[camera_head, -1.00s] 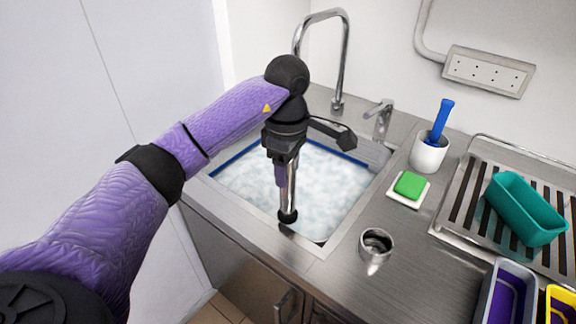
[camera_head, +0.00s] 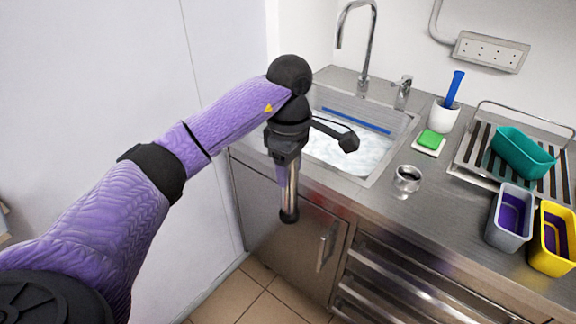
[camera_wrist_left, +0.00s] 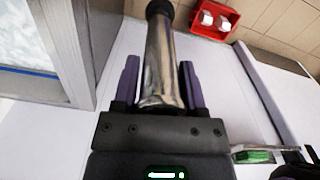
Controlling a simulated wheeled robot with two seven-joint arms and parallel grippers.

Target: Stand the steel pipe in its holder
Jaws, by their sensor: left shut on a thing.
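My left gripper (camera_head: 284,168) is shut on the steel pipe (camera_head: 292,185), which hangs nearly upright with its black end down. In the head view the pipe shows in front of the cabinet door, left of the counter's front edge. In the left wrist view the pipe (camera_wrist_left: 159,55) runs away between the two purple fingers of the gripper (camera_wrist_left: 159,85). A short, round steel cup, seemingly the holder (camera_head: 407,179), stands empty on the counter right of the sink, apart from the pipe. My right gripper is not in view.
The sink (camera_head: 385,165) holds foamy water, with a tap (camera_head: 371,50) behind. A green sponge (camera_head: 430,139), white pot with blue handle (camera_head: 445,115), rack with teal tub (camera_head: 522,153), grey bin (camera_head: 510,220) and yellow bin (camera_head: 553,245) stand right.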

